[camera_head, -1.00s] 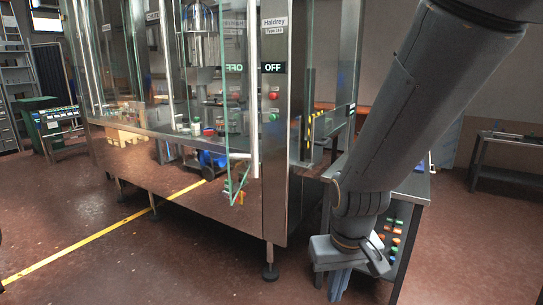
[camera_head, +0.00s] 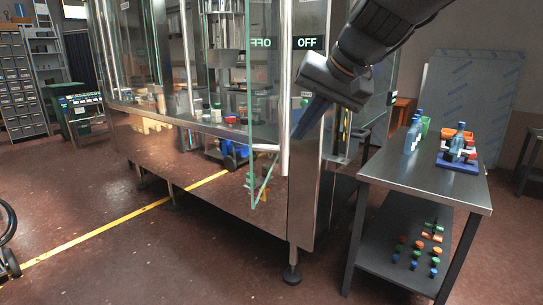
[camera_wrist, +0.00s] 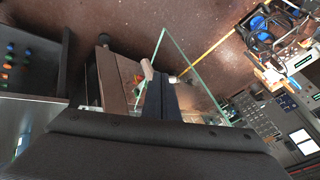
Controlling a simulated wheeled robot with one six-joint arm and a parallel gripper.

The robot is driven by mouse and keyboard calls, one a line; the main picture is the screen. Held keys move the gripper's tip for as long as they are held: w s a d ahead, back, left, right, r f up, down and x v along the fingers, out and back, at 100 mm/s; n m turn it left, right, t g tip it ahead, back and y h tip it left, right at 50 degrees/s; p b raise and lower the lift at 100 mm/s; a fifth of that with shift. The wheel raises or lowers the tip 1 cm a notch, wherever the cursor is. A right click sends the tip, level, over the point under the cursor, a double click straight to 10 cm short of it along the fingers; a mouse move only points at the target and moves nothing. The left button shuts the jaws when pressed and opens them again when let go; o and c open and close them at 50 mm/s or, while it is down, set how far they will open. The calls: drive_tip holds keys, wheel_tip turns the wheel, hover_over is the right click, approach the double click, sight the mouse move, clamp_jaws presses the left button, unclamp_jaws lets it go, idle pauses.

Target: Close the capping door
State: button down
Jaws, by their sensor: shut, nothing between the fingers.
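The capping door is a clear glass panel (camera_head: 262,185) with green edges on the steel machine. It stands ajar, its lower corner sticking out from the front. A vertical metal bar handle (camera_head: 285,85) runs along it. My gripper (camera_head: 303,130) is shut and empty, fingers pointing down, just right of the handle in the head view. In the wrist view the fingers (camera_wrist: 162,85) lie over the glass door (camera_wrist: 190,72), beside the pale handle end (camera_wrist: 147,69). I cannot tell whether they touch. The door's hinge is not clear.
A steel table (camera_head: 460,197) with blue bottles (camera_head: 413,134) and a blue tray (camera_head: 458,164) stands right of the machine. Coloured caps lie on its lower shelf (camera_head: 395,240). An OFF sign (camera_head: 307,42) is on the machine post. The floor in front is clear.

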drive_tip(key=p, duration=0.2)
approach(256, 164)
drive_tip(key=d+f, duration=0.1)
drive_tip(key=w+d+f, duration=0.1)
drive_tip(key=f, duration=0.1)
drive_tip(key=shift+w+d+f, duration=0.1)
drive_tip(key=shift+d+f, duration=0.15)
drive_tip(key=shift+d, duration=0.05)
drive_tip(key=shift+w+a+p, duration=0.25)
drive_tip(key=shift+a+p, duration=0.2)
drive_tip(key=shift+a, duration=0.55)
drive_tip(key=shift+w+a+p, duration=0.25)
drive_tip(key=shift+a+p, duration=0.15)
drive_tip(key=shift+a, duration=0.6)
